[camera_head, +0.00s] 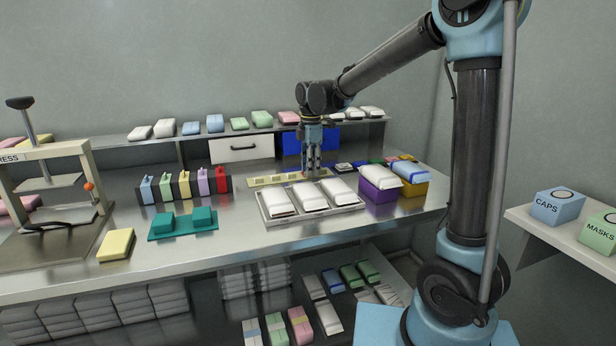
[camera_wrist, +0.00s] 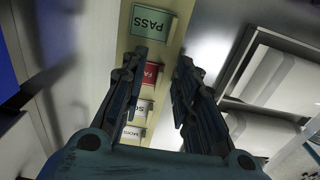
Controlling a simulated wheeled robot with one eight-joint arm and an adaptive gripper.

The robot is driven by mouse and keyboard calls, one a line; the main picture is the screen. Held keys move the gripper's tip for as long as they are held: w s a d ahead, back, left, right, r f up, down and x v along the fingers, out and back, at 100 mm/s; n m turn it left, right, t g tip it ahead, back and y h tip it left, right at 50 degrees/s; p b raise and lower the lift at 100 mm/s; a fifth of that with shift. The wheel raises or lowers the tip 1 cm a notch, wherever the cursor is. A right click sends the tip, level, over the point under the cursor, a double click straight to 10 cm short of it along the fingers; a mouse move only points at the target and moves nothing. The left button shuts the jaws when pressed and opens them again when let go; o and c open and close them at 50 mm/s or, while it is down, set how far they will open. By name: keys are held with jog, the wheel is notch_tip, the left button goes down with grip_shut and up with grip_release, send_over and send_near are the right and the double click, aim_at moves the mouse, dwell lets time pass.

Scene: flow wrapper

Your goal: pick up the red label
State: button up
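The red label (camera_wrist: 152,75), with part of its lettering showing, sits on a pale beige strip (camera_wrist: 122,45) in the wrist view. A green PASS label (camera_wrist: 152,24) lies above it in that view, and white labels (camera_wrist: 133,109) lie below it. My gripper (camera_wrist: 160,62) is open, and its two fingers appear on either side of the red label with nothing between them. In the head view my gripper (camera_head: 312,172) points down over the right part of the beige strip (camera_head: 262,182). I cannot make out the red label there, and cannot tell the fingertips' exact height.
A metal tray (camera_head: 270,219) with white packs stands in front of the strip. Purple (camera_head: 378,190) and yellow (camera_head: 413,187) boxes stand to the right. A white drawer (camera_head: 240,149), a blue bin (camera_head: 292,147) and a shelf with packs are behind. Colored holders (camera_head: 185,187) stand left.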

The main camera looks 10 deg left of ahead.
jog(key=shift+f, duration=0.35)
grip_shut()
